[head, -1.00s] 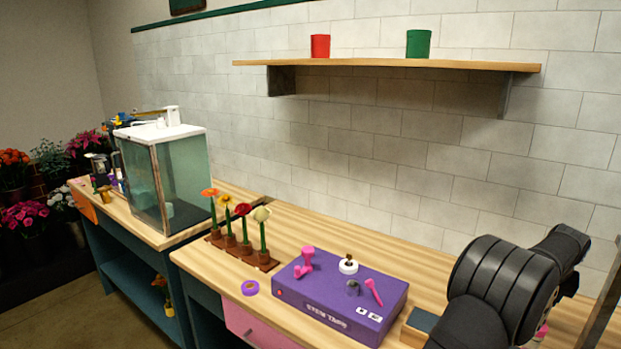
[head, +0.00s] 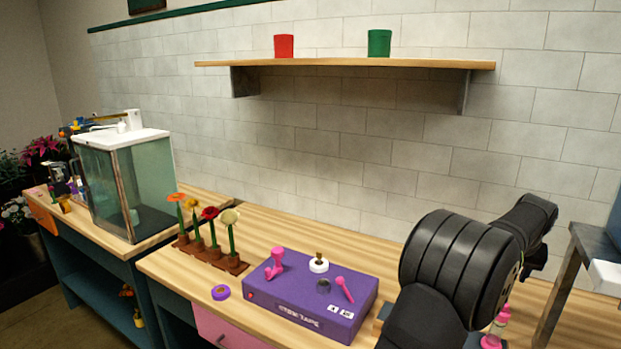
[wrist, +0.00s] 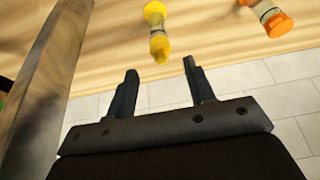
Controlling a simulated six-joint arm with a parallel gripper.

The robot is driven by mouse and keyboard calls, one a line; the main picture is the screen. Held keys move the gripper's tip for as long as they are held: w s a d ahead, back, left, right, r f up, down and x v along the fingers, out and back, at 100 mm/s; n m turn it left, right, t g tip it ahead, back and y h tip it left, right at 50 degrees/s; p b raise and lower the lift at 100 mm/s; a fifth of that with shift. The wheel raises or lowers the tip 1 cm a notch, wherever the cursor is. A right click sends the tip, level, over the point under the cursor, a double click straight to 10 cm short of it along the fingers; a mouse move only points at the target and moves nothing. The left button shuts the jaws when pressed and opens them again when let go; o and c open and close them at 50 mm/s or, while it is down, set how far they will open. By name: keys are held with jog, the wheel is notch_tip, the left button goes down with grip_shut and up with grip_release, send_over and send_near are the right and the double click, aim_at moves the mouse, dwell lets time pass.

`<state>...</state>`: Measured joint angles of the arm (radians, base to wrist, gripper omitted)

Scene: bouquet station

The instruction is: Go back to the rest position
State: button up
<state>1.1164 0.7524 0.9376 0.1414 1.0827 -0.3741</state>
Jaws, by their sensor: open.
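My gripper (wrist: 160,85) shows in the wrist view with its two dark fingers apart and nothing between them. A yellow bottle-like item (wrist: 157,32) stands on the wooden worktop beyond the fingertips, apart from them. In the head view my dark arm fills the lower right, and the gripper's fingers cannot be made out there. A pink bottle-like item (head: 494,328) shows just right of the arm, partly cut off by the lower edge.
A purple box (head: 330,290) with small pink tools lies left of my arm. Several flowers stand in a brown rack (head: 208,256). A glass tank (head: 150,185) stands farther left. A wooden shelf (head: 345,63) carries a red pot (head: 284,46) and a green pot (head: 379,43). A metal stand (head: 562,285) rises at right.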

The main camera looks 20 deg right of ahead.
jog(key=x, duration=1.1)
jog(key=shift+f, duration=0.2)
notch_tip(320, 180, up, 22)
jog(key=s+a+r, duration=0.2)
jog(key=s+a, duration=1.1)
jog(key=s, duration=0.1)
jog(key=shift+s+a, duration=0.3)
jog(key=shift+s, duration=0.05)
